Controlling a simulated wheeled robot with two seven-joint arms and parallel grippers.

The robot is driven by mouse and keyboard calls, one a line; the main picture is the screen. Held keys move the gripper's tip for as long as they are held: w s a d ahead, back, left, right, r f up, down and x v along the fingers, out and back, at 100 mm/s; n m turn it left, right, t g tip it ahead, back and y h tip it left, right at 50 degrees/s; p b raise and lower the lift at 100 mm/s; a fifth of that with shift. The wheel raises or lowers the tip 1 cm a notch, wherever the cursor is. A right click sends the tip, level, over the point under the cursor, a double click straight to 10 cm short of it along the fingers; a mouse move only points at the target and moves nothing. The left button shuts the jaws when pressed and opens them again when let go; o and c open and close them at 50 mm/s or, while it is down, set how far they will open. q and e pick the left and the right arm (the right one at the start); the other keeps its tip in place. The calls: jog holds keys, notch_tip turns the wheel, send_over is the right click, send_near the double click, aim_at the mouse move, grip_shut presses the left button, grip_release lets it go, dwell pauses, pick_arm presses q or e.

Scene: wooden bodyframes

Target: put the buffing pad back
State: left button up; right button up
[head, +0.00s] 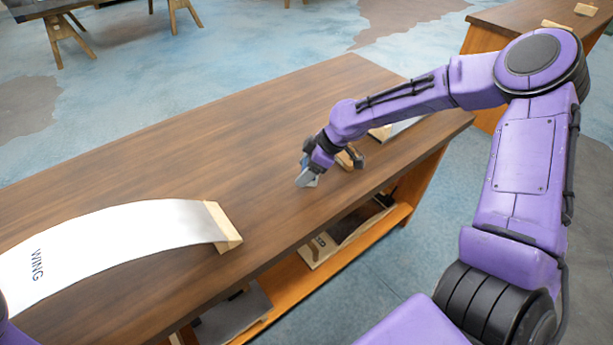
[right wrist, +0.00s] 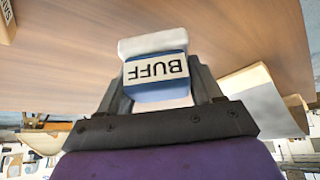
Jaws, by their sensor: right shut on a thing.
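The buffing pad (right wrist: 157,82) is a small blue block with a white layer and a "BUFF" label, which reads upside down in the right wrist view. My right gripper (right wrist: 160,92) is shut on it, with a dark finger on each side. In the head view, my right gripper (head: 311,172) is over the right part of the brown table (head: 190,150), and the pad (head: 306,180) shows small and partly hidden at its tip. I cannot tell whether the pad touches the tabletop. My left gripper is out of view; only a bit of purple arm shows at the lower left.
A white curved "WING" panel (head: 120,240) with a wooden end lies at the table's left. Another pale panel (head: 398,127) lies behind my right forearm. A wooden piece (head: 344,160) is close beside the gripper. A shelf below (head: 345,245) holds boards. The table's middle is clear.

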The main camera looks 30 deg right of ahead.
notch_tip(320, 180, down, 3)
jog(key=shift+w+d+f+p, duration=0.1)
jog(key=shift+d+f+p, duration=0.1)
jog(key=shift+p, duration=0.1)
jog(key=shift+a, duration=0.1)
jog(key=shift+f, duration=0.2)
jog(key=o, duration=1)
jog(key=shift+r, duration=0.1)
jog(key=shift+r, duration=0.3)
jog(key=v, duration=1.1)
jog(key=shift+s+r+p, duration=0.2)
jog(key=shift+r+p, duration=0.1)
jog(key=shift+p, duration=0.1)
jog(key=shift+d, duration=0.25)
